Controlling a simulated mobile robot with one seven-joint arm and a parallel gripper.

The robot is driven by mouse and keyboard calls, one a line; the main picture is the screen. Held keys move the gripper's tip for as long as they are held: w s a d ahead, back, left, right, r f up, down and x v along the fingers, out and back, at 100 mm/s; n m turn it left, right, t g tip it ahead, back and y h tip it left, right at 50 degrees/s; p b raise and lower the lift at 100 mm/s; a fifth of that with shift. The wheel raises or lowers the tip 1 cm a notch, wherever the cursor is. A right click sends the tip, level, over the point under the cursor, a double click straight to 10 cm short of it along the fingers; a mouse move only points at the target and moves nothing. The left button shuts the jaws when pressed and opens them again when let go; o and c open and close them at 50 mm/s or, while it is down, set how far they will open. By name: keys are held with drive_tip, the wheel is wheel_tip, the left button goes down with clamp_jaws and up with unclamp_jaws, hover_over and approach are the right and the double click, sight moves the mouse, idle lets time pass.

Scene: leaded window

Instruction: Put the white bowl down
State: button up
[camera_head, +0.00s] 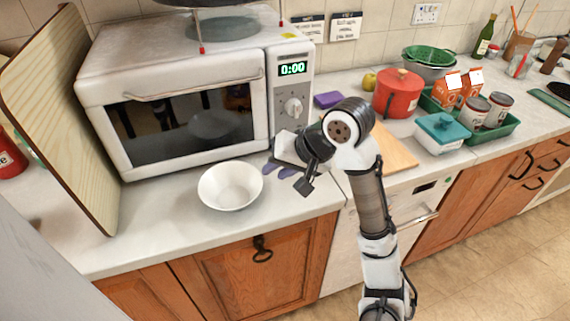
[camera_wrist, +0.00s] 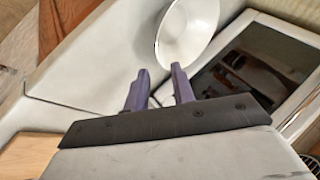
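The white bowl (camera_head: 230,186) sits upright on the pale counter (camera_head: 150,232), in front of the microwave, in the head view. It also shows at the top of the wrist view (camera_wrist: 190,28), partly cut off by the frame edge. My gripper (camera_head: 277,170) is just right of the bowl, low over the counter, with its purple fingers pointing toward it. In the wrist view the two fingers (camera_wrist: 160,70) stand apart with nothing between them. The right fingertip is close to the bowl's rim; I cannot tell whether they touch.
The white microwave (camera_head: 190,95) stands behind the bowl. A wooden board (camera_head: 65,115) leans at its left. A red pot (camera_head: 397,95), a teal-lidded box (camera_head: 440,132) and a green tray (camera_head: 490,133) stand to the right. The counter in front of and left of the bowl is clear.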

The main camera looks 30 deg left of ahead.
drive_tip(key=shift+v, duration=1.4)
